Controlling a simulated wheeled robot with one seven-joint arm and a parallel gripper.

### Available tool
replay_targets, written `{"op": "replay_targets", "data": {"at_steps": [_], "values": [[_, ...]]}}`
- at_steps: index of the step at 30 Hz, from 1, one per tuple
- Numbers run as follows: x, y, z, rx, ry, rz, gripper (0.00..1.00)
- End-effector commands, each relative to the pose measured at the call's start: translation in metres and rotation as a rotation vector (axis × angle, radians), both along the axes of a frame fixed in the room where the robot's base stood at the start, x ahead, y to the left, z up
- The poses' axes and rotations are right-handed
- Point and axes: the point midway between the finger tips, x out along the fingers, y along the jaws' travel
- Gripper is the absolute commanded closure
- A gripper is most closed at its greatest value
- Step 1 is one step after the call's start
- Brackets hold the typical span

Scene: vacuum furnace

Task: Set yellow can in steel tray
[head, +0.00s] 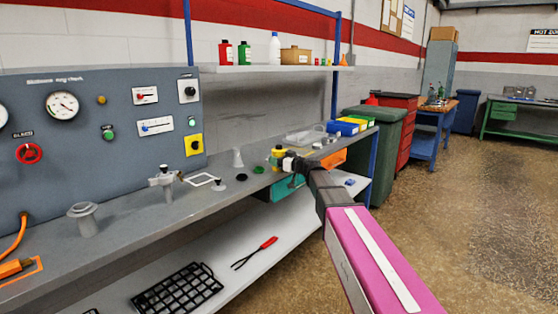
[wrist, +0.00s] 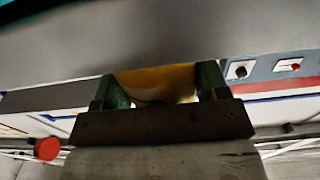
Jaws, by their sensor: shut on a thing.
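The yellow can (head: 277,154) is at the end of my arm over the workbench, partly hidden by my gripper (head: 289,164) in the head view. In the wrist view, my gripper (wrist: 162,84) has its green fingers on both sides of the yellow can (wrist: 155,78), shut on it. Whether the can's base touches the bench is not clear. A shallow light-grey tray (head: 303,138) lies farther back on the bench, beyond the can; it looks like the steel tray, though its material is hard to tell.
A glass flask (head: 238,158) and small dark discs stand left of the can. Yellow and blue bins (head: 343,128) are at the bench's far end. A shelf (head: 270,69) hangs above.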

Motion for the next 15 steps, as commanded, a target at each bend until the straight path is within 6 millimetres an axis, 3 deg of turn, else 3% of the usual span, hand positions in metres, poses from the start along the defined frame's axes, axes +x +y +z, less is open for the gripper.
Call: {"op": "replay_targets", "data": {"at_steps": [1, 3, 15], "values": [[0.0, 0.0, -0.0012, 0.0, 0.0, 0.0, 0.3], [0.0, 0.0, -0.0008, 0.0, 0.0, 0.0, 0.07], [-0.0033, -0.0034, 0.0018, 0.0, 0.0, -0.001, 0.07]]}}
